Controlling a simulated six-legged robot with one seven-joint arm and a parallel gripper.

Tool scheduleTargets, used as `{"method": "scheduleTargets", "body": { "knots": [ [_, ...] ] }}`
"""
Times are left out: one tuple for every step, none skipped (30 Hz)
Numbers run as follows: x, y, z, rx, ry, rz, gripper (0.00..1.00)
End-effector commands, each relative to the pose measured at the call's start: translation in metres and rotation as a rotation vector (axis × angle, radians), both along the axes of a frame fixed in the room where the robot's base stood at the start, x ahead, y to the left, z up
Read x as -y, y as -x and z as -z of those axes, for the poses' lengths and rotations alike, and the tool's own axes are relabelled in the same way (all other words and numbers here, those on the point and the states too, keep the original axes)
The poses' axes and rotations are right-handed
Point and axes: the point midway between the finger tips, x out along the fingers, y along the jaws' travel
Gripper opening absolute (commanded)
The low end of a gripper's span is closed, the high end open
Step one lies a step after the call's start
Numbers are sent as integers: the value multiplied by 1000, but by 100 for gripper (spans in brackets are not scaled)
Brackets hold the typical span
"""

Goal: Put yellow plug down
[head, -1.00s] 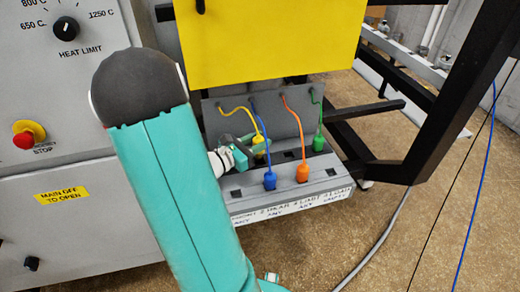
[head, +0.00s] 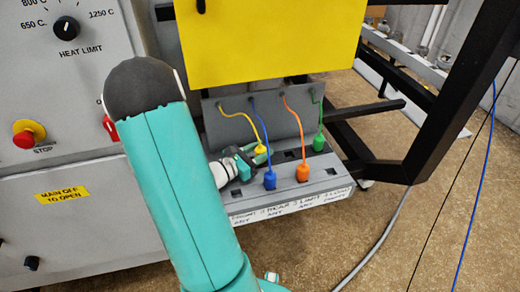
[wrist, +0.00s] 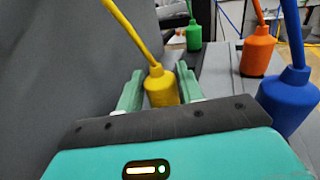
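The yellow plug (head: 261,150) is upright on its yellow cable, low at the back row of the grey socket panel (head: 318,192). It also shows in the wrist view (wrist: 161,90), between my two green fingers.
The blue plug (head: 270,180) stands close in front of my gripper. The orange plug (head: 302,172) and green plug (head: 319,142) stand farther right. Empty square sockets (head: 331,171) show on the panel. A yellow panel (head: 265,40) hangs above, and a black frame (head: 440,120) stands right.

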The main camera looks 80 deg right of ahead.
Motion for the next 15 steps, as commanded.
{"method": "scheduleTargets", "body": {
  "knots": [
    [0, 0, 0, 0, 0, 0, 47],
    [0, 0, 0, 0, 0, 0, 53],
    [0, 0, 0, 0, 0, 0, 53],
    [0, 0, 0, 0, 0, 0, 53],
    [0, 0, 0, 0, 0, 0, 53],
    [0, 0, 0, 0, 0, 0, 53],
    [0, 0, 0, 0, 0, 0, 53],
    [0, 0, 0, 0, 0, 0, 53],
    [0, 0, 0, 0, 0, 0, 53],
    [0, 0, 0, 0, 0, 0, 53],
    [0, 0, -1, 1, 1, 0, 53],
    [0, 0, -2, 1, 1, 1, 53],
    [0, 0, -3, 1, 1, 1, 53],
    [0, 0, -5, 2, 1, 1, 53],
    [0, 0, -8, 2, 1, 1, 53]
  ]
}}
